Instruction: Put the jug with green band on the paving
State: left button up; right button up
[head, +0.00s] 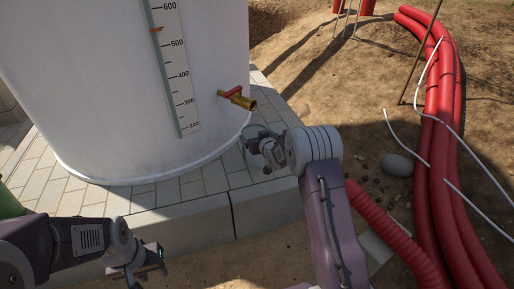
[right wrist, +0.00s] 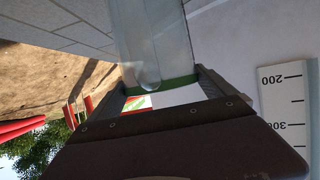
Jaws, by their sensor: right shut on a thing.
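The jug with green band (right wrist: 155,42) is clear, and its green band (right wrist: 180,88) sits between the fingers of my right gripper (right wrist: 165,95). In the head view my right gripper (head: 264,152) is shut on the jug (head: 252,133), which is largely hidden behind it. The jug appears over the grey paving (head: 175,221), close to the tank's lower right side. I cannot tell whether it touches the paving. My left gripper (head: 141,267) is low at the left, away from the jug; its jaw opening is unclear.
A large white tank (head: 90,80) with a level scale stands on the paving. Its brass tap (head: 238,98) with a red handle juts out just above the jug. Red corrugated pipes (head: 440,160) and a grey stone (head: 398,165) lie on the dirt at the right.

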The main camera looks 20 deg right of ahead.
notch_tip(320, 180, down, 4)
jog(key=b, duration=0.3)
jog(key=shift+f, duration=0.15)
jog(key=o, duration=1.7)
jog(key=shift+r, duration=0.2)
